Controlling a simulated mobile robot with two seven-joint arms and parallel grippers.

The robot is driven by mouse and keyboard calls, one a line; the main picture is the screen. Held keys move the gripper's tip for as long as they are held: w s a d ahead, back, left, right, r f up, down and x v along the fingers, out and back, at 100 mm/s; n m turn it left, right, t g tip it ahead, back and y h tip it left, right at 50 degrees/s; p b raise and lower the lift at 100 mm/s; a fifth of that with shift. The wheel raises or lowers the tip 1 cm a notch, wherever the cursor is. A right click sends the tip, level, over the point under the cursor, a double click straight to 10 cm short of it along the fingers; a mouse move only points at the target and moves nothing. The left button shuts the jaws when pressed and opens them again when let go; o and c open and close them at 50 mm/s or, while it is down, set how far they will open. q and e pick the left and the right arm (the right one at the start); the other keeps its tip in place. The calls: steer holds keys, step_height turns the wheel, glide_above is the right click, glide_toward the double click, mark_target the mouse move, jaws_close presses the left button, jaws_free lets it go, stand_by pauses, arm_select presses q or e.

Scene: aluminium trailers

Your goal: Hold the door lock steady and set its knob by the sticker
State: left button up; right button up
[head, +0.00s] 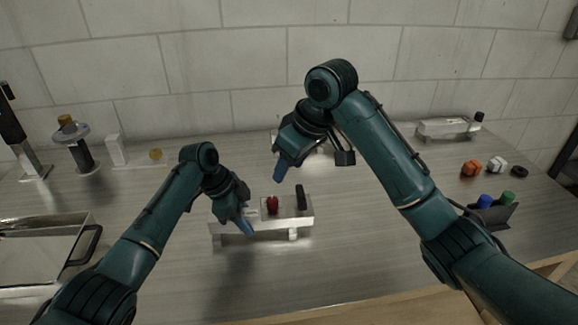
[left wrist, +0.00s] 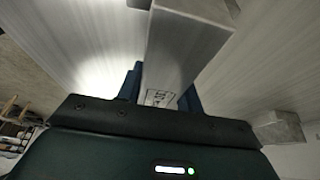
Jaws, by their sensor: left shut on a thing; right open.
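The door lock (head: 272,224) is a pale metal bar on short feet, standing on the table at the centre of the head view. A red knob (head: 272,204) and an upright black piece (head: 301,197) sit on its right part. My left gripper (head: 245,226) is shut on the bar's left part. In the left wrist view its blue fingers lie on both sides of the bar (left wrist: 180,48). A small printed label (left wrist: 158,97) shows on the bar there; its marking is too small to read. My right gripper (head: 280,170) is open and empty, above and behind the red knob, apart from the lock.
A black padlock (head: 344,157) is at the back, partly hidden by my right arm. Another metal bar with a black knob (head: 450,126) stands back right. Small parts (head: 470,168) and a dark holder (head: 490,212) lie right. A metal tray (head: 40,250) is left. The front table is clear.

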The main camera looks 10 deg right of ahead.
arm_select(q)
steer(key=o, duration=1.3)
